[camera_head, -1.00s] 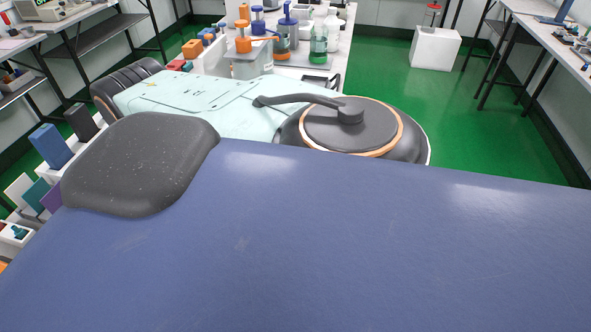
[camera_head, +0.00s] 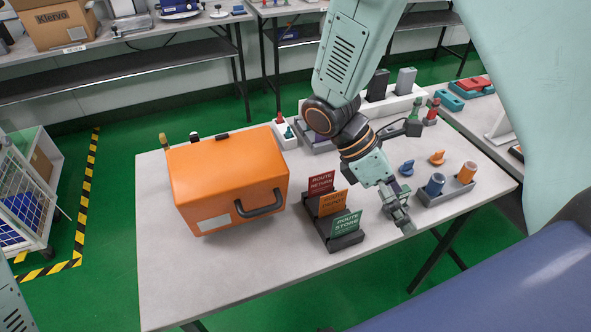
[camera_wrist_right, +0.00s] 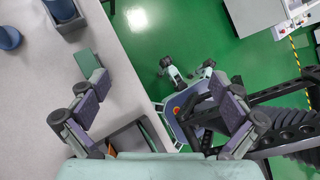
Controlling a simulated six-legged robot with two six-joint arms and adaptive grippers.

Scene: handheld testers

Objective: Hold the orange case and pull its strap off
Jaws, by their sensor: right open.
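The orange case (camera_head: 230,182) sits on the left half of the grey table in the head view. It has a dark handle (camera_head: 260,206) on its front face and a white label (camera_head: 213,224). I cannot make out a strap on it. My right gripper (camera_head: 400,216) hangs over the table's right part, well apart from the case, beyond the route cards. In the right wrist view its fingers (camera_wrist_right: 155,85) are spread with nothing between them. My left gripper is not in view.
A dark stand with route cards (camera_head: 333,208) stands between case and right gripper. A grey holder (camera_head: 445,190) with blue and orange cylinders lies close to that gripper. The table (camera_head: 200,285) is bare in front of the case. A wire cart (camera_head: 22,205) stands left.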

